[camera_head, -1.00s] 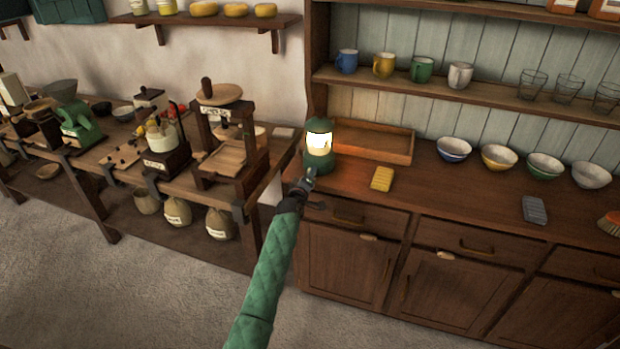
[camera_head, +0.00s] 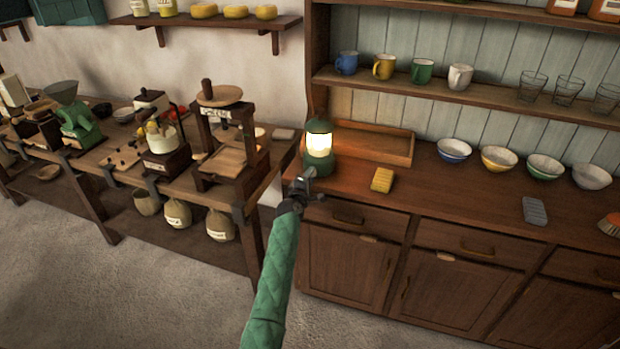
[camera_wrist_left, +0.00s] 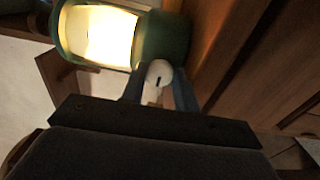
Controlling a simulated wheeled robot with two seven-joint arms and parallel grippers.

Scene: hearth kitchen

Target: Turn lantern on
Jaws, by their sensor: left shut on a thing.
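The green lantern (camera_head: 319,162) stands upright on the left end of the wooden counter and glows warm white. In the left wrist view the lantern (camera_wrist_left: 165,38) lies sideways across the top, its window bright. A small pale round knob (camera_wrist_left: 158,73) with a dark slot sits on its green base. My left gripper (camera_head: 308,177) is in front of the base, its fingers shut on the knob, one on each side. The knob itself is too small to make out in the head view. My right gripper is not in view.
A shallow wooden tray (camera_head: 375,143) lies right behind the lantern. A yellow sponge (camera_head: 382,180) lies to its right, with several bowls and a grey block (camera_head: 535,211) further along. A workbench with a wooden press (camera_head: 245,150) stands to the left.

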